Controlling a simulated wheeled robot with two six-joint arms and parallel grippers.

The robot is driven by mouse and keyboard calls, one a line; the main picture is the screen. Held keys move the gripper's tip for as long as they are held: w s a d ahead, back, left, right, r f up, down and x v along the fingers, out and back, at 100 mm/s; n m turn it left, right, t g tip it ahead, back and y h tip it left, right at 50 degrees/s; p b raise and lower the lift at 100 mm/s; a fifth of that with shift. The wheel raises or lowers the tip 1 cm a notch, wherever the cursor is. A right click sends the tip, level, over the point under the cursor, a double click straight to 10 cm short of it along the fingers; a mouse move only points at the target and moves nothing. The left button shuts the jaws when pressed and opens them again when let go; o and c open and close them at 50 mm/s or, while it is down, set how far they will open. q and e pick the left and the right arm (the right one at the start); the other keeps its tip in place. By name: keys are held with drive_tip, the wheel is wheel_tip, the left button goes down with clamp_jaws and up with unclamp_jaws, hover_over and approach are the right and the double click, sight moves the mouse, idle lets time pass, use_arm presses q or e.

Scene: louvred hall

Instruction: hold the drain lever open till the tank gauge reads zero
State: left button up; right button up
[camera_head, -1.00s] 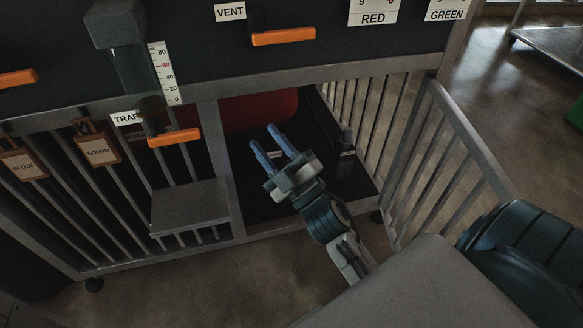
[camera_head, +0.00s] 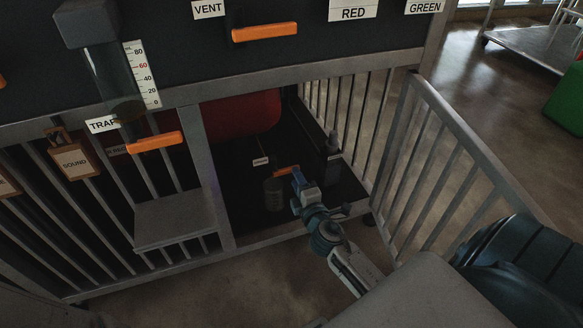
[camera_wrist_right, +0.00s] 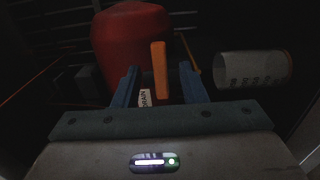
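The orange drain lever (camera_head: 286,171) is low inside the open cabinet. In the right wrist view the lever (camera_wrist_right: 160,68) stands upright between my right gripper's blue fingers (camera_wrist_right: 160,84), with gaps on both sides. A DRAIN label (camera_wrist_right: 145,98) is just beside it. In the head view my right gripper (camera_head: 298,181) is at the lever; the fingers are open. The gauge (camera_head: 142,75), a white scale from 0 to 80 beside a dark sight glass (camera_head: 113,82), is at upper left; its level is too dark to read. My left gripper is out of view.
A red tank (camera_head: 243,113) is behind the lever. A grey cylinder (camera_head: 273,194) and a dark bottle-like object (camera_head: 331,160) flank the gripper. The barred door (camera_head: 462,124) stands open at right. Other orange handles (camera_head: 265,32) (camera_head: 154,142) are on the front.

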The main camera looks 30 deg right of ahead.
sight(286, 171)
drive_tip(key=shift+x, duration=2.35)
clamp_jaws()
drive_tip(key=shift+a, duration=0.1)
